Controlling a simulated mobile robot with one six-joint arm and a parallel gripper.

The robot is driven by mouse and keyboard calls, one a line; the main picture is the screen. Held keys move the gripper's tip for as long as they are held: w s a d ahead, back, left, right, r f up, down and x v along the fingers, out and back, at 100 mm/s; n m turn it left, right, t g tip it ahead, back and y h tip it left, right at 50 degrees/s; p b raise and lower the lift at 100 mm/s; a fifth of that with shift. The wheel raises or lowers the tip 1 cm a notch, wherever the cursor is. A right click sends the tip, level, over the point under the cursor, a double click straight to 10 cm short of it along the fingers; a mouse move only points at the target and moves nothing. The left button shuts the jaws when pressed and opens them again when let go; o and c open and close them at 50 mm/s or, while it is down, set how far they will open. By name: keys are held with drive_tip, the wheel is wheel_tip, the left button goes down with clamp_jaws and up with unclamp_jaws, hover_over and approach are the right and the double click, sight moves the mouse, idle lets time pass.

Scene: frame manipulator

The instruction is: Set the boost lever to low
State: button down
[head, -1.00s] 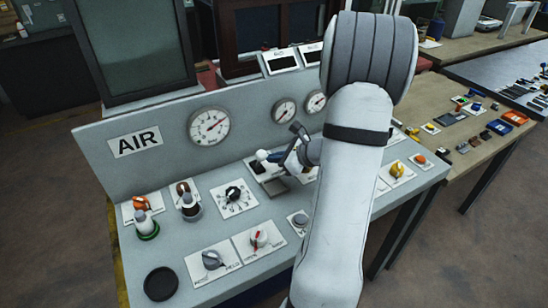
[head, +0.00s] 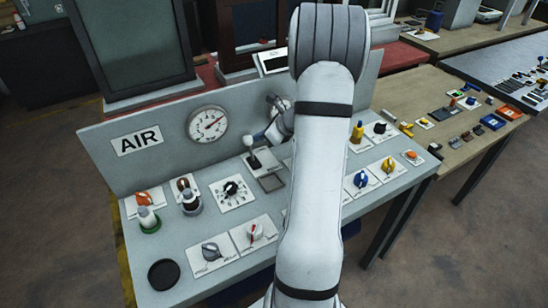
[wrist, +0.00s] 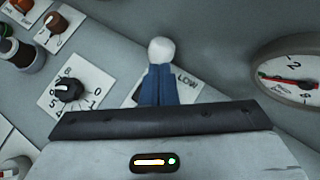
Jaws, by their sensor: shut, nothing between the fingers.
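The boost lever has a white ball knob (head: 249,140) on a dark stalk. It rises from a pale plate (head: 258,160) on the sloping console, left of my arm in the head view. My gripper (head: 261,135) is shut and empty, with blue fingers just right of and behind the knob. In the wrist view the blue fingers (wrist: 158,85) are together and the white knob (wrist: 161,50) shows just past their tips. A LOW label (wrist: 187,82) lies right of the fingers. Whether the fingers touch the lever is unclear. The lever's slot is hidden.
A round gauge (head: 208,123) stands on the upright panel close by. A numbered dial (head: 231,188) sits left of the lever. Other knobs, such as the red-marked one (head: 254,233), are around the console. My arm hides the middle of the console. A side table (head: 450,95) stands right.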

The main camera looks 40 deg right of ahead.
drive_tip(key=shift+r, duration=0.15)
drive_tip(key=shift+r+p, duration=0.55)
drive_tip(key=shift+r, duration=0.1)
drive_tip(key=s+d+r, duration=0.3)
drive_tip(key=d+r, duration=0.3)
drive_tip(key=r, duration=0.5)
drive_tip(key=shift+s, duration=0.3)
